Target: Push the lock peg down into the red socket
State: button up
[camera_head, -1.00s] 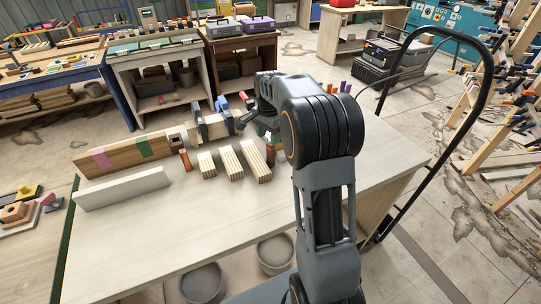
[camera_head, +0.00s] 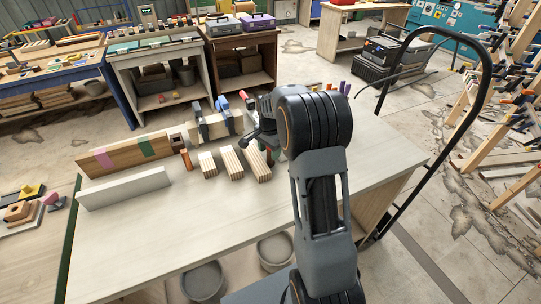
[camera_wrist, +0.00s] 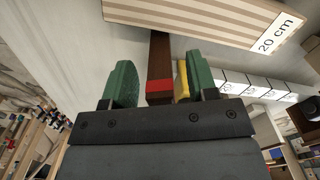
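A dark brown peg (camera_wrist: 159,56) with a red end shows between my gripper's green fingertips in the wrist view. My gripper (camera_wrist: 160,84) looks open, with a gap between its left finger and the peg. A narrow yellow piece (camera_wrist: 183,80) lies between the peg and the right finger. In the head view my gripper (camera_head: 262,135) is over the far part of the table, by the striped wood blocks, and my arm partly hides the spot. An orange-brown upright piece (camera_head: 186,160) stands by the end of the long board. I cannot make out a red socket for certain.
Striped laminated blocks (camera_head: 231,162) stand on the table (camera_head: 190,235); one with a 20 cm label (camera_wrist: 210,18) is close in the wrist view. A long wooden board (camera_head: 120,155) and a pale bar (camera_head: 123,188) lie left. Blue-handled clamps (camera_head: 223,107) stand behind. The table's front is clear.

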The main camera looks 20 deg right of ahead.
grip_shut()
jog(key=shift+r, duration=0.1)
dwell(0.3)
jog(key=shift+r, duration=0.6)
jog(key=s+r+b, duration=0.4)
jog(key=s+r, duration=0.7)
jog(key=s, duration=0.3)
jog(key=shift+a+r, duration=0.3)
jog(key=shift+a, duration=0.05)
